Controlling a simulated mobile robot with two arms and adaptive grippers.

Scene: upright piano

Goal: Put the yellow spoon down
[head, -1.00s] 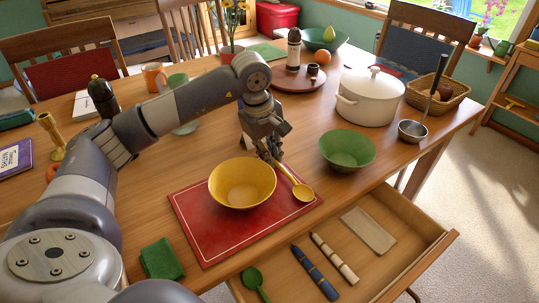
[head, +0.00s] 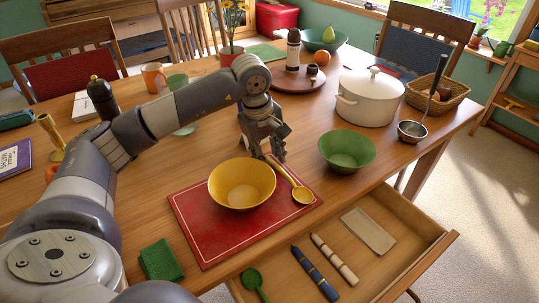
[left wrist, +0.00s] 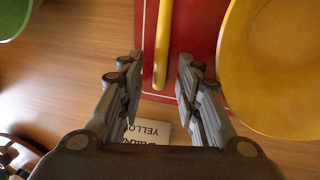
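The yellow spoon (head: 302,194) lies on the right part of the red mat (head: 215,228), just right of the yellow bowl (head: 242,185). Its handle runs back toward my left gripper (head: 270,157). In the left wrist view the handle (left wrist: 162,45) shows between the two spread fingers of my left gripper (left wrist: 162,76), with a gap on each side. The yellow bowl (left wrist: 280,60) is close to the right finger there. My left gripper is open and holds nothing. My right gripper is out of view.
A green bowl (head: 347,150) stands right of the spoon and a white pot (head: 368,97) behind it. An open drawer (head: 345,262) juts out in front. A card with "YELLOW" (left wrist: 152,129) lies beyond the mat edge. A green cloth (head: 161,260) lies left of the mat.

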